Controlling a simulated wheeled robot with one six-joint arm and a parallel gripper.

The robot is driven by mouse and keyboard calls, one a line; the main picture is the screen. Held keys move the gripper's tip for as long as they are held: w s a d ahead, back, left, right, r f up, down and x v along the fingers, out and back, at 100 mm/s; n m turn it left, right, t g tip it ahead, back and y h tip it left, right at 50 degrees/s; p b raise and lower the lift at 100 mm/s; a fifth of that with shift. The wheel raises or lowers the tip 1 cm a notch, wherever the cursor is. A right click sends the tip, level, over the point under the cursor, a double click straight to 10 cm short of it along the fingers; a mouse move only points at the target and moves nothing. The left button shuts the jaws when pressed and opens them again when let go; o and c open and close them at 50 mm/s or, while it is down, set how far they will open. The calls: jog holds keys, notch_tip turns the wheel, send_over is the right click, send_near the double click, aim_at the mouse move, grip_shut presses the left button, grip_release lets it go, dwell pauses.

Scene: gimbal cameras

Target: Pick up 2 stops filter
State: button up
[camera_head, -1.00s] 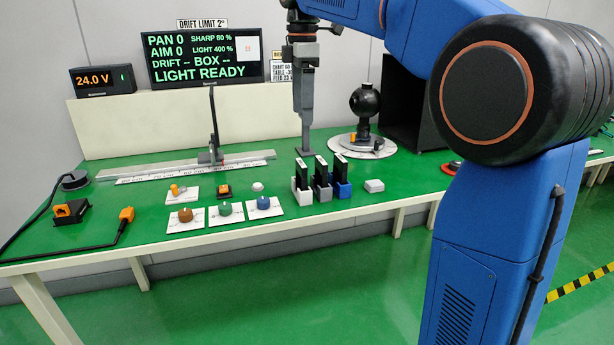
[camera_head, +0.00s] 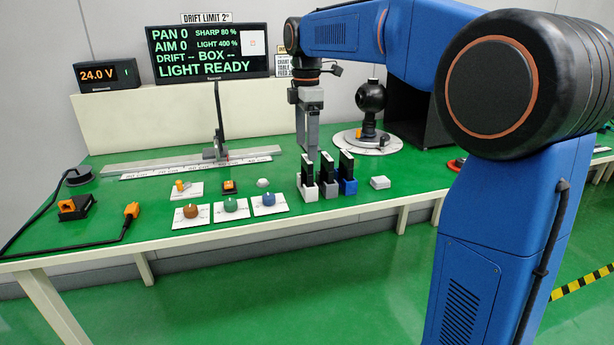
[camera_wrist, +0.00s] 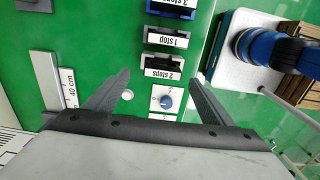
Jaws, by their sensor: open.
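The 2 stops filter (camera_wrist: 163,66) is a dark slide with a white label reading "2 stops". In the wrist view it stands in a white holder, the nearest of a row of three. In the head view it is the black plate (camera_head: 308,172) upright in the white holder (camera_head: 309,193), at the left end of the row. My gripper (camera_head: 312,155) is above this row, close over its left part. In the wrist view my gripper (camera_wrist: 162,77) is open, with its black fingers on either side of the filter's line and nothing held.
The 1 stop filter (camera_wrist: 167,39) in a grey holder and the 3 stops filter (camera_wrist: 172,6) in a blue holder stand close beside it. A blue knob (camera_wrist: 166,102) sits on a white plate near the fingers.

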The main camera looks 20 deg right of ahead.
aim_at(307, 161)
jog(key=shift+s+f, duration=0.15)
jog(key=shift+f, duration=1.35)
jog(key=shift+s+f, duration=0.1)
jog(key=shift+f, duration=1.35)
jog(key=c, duration=1.2)
